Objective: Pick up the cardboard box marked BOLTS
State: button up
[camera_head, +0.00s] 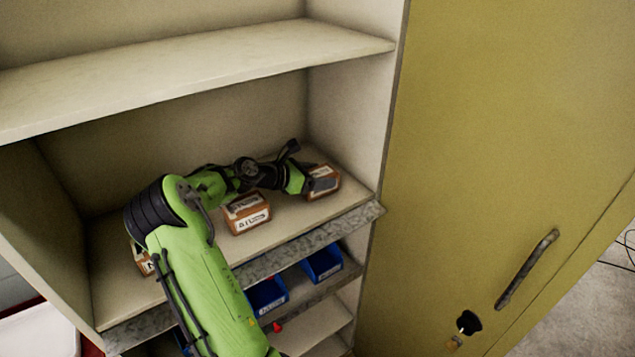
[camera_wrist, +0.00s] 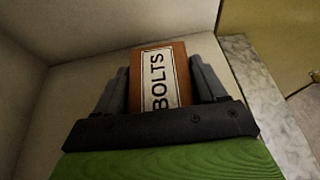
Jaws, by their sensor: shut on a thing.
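The cardboard box marked BOLTS (camera_wrist: 178,62) is brown with a white label and stands between the two fingers of my gripper (camera_wrist: 165,85) in the wrist view. In the head view this box (camera_head: 325,185) is at the right end of the middle shelf, near the side wall, and my gripper (camera_head: 310,183) is at it. My gripper is shut on the box, with one finger on each side. The box appears to be at shelf level; I cannot tell whether it touches the shelf. Its lower part is hidden by the gripper in the wrist view.
A second labelled cardboard box (camera_head: 247,213) sits mid-shelf, and another (camera_head: 142,257) is partly hidden behind my arm at left. The upper shelf (camera_head: 200,65) hangs above. Blue bins (camera_head: 322,262) stand below. A yellow cabinet door (camera_head: 490,150) is at right.

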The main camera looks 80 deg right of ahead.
jog(key=shift+c, duration=1.1)
jog(key=shift+r, duration=0.1)
